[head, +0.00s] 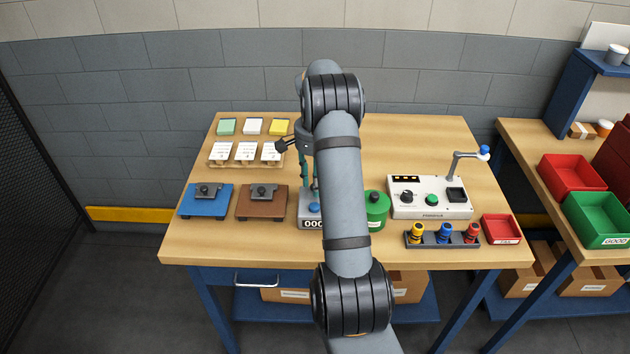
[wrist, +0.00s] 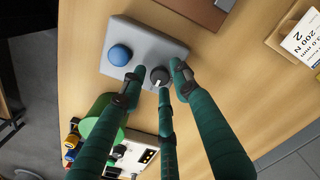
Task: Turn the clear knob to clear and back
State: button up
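The grey counter box with a "000" display (head: 313,224) stands on the table, partly hidden behind my arm. Its blue button (head: 314,208) shows left of the arm. In the wrist view the box (wrist: 150,42) carries the blue button (wrist: 120,55) and a black clear knob (wrist: 160,75) with a white mark. In the head view the knob is hidden. My gripper (wrist: 158,80) has its green fingers spread around the knob, with tips on either side and one below it in the picture. A small gap seems to show between knob and left finger; contact is unclear.
A green round container (head: 377,210) stands close right of the box, and a brown fixture (head: 262,203) is to its left. A white control panel (head: 430,198) and a rack of coloured plungers (head: 443,236) stand further right. Cards on a wooden rack (head: 245,154) lie behind left.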

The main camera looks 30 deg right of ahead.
jog(key=shift+o, duration=0.9)
jog(key=shift+r, duration=0.4)
notch_tip(320, 180, up, 11)
notch_tip(320, 180, down, 12)
jog(key=shift+r, duration=0.1)
dwell(0.3)
jog(key=shift+n, duration=0.3)
